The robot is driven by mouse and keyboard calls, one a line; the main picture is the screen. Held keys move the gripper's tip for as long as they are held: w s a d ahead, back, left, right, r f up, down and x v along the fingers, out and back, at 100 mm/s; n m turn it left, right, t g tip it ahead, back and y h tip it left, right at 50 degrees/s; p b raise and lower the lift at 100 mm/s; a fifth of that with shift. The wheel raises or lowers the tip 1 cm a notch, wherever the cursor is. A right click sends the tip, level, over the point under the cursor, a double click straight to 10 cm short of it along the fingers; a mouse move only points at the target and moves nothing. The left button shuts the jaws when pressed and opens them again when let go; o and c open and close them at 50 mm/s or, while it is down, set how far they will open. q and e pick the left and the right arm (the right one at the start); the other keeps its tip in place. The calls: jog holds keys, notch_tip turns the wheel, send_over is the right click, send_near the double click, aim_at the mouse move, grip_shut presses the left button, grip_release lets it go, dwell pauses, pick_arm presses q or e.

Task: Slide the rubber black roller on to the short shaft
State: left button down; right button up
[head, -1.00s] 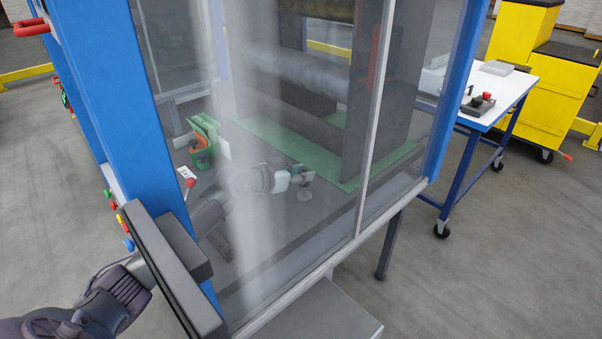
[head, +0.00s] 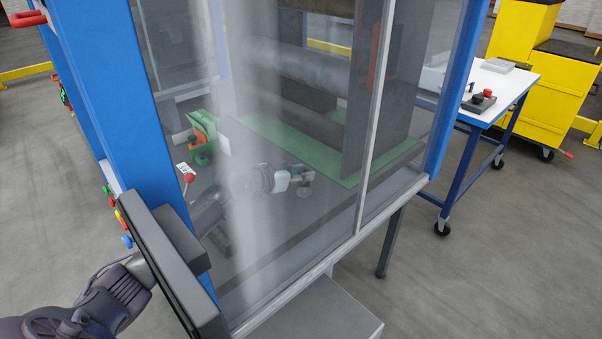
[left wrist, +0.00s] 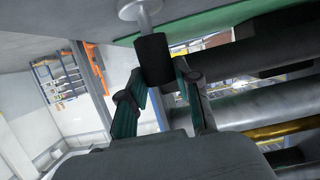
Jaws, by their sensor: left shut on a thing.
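The black rubber roller (left wrist: 154,60) is a short dark cylinder at the tips of my left gripper (left wrist: 160,82) in the left wrist view. The two fingers close on it from either side. A short grey metal shaft (left wrist: 149,20) with a wider pale disc (left wrist: 138,8) lies just beyond the roller, in line with it. The shaft's near end meets the roller's far end in the picture; I cannot tell whether it is inside. In the head view my left gripper (head: 292,179) is low inside the machine, blurred behind the clear panel. My right gripper is not in view.
Large grey rollers (left wrist: 235,100) lie close right of the fingers. A green plate (head: 290,150) is behind the gripper. A white-topped table (head: 500,92) stands outside.

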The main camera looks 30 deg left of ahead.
pick_arm(q)
jog(key=shift+f+b, duration=0.55)
jog(key=shift+f, duration=0.15)
jog(key=shift+f, duration=0.25)
jog(key=shift+f+b, duration=0.4)
jog(key=shift+b, duration=0.15)
dwell(0.3)
jog(key=c, duration=0.7)
grip_release()
jog(key=shift+s, duration=0.1)
jog(key=v, duration=0.6)
jog(key=shift+s+a, duration=0.15)
jog(key=shift+s, duration=0.15)
jog(key=shift+s+a+r, duration=0.15)
jog(key=shift+s+r, duration=0.2)
jog(key=shift+s, duration=0.2)
